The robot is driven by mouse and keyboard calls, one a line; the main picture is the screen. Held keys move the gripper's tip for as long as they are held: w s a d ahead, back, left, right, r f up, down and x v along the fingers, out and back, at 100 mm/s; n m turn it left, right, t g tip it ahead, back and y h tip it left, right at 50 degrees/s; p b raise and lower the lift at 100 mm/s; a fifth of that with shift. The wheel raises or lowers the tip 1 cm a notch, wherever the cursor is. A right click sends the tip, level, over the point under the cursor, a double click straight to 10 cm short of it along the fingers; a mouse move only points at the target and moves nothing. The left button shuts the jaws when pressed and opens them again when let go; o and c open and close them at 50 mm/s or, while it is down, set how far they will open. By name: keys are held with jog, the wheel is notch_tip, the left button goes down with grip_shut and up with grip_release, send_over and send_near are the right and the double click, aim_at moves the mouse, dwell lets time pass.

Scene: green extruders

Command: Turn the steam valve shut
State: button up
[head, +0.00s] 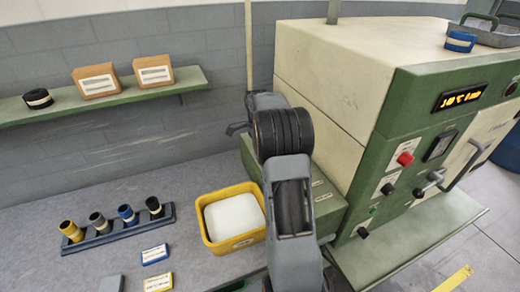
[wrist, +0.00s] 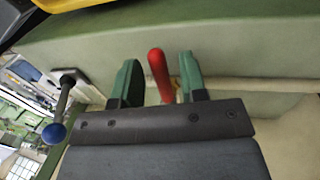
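In the wrist view a red handle (wrist: 160,70), which looks like the steam valve's lever, stands between the two green fingers of my gripper (wrist: 157,82). The fingers are open, with a narrow gap on each side of the handle. I cannot tell whether either finger touches it. The handle's lower end is hidden by the gripper body. A pale green machine surface lies behind it. In the head view my arm hides the gripper, and the red handle does not show there.
A lever with a blue ball knob (wrist: 54,133) sticks out left of my gripper in the wrist view. In the head view the green machine (head: 400,120) with a red button (head: 405,159) fills the right. A yellow tub (head: 206,238) and a rack (head: 115,232) of small rolls stand left.

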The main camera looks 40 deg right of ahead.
jog(key=w+r, duration=0.1)
jog(key=r, duration=0.8)
jog(key=w+r, duration=0.1)
jog(key=r, duration=0.3)
jog(key=shift+w+d+r, duration=0.25)
jog(key=shift+w+r, duration=0.05)
dwell(0.3)
jog(key=s+a+f+n+t, duration=0.1)
jog(key=a+f+n+t, duration=0.15)
jog(key=f+n, duration=0.5)
jog(key=shift+s+a+r+n+t+h, duration=0.1)
jog(key=shift+s+a+r+n+t, duration=0.45)
jog(key=shift+s+a+n, duration=2.3)
jog(key=shift+s+a+r+n+t+h, duration=0.15)
jog(key=shift+s+a+n+t, duration=1.15)
jog(key=shift+s+a, duration=2.7)
jog(key=shift+s+a+r+n+t+h, duration=0.1)
jog(key=shift+s+a+r+n+t, duration=0.3)
jog(key=shift+s+a+n, duration=2.6)
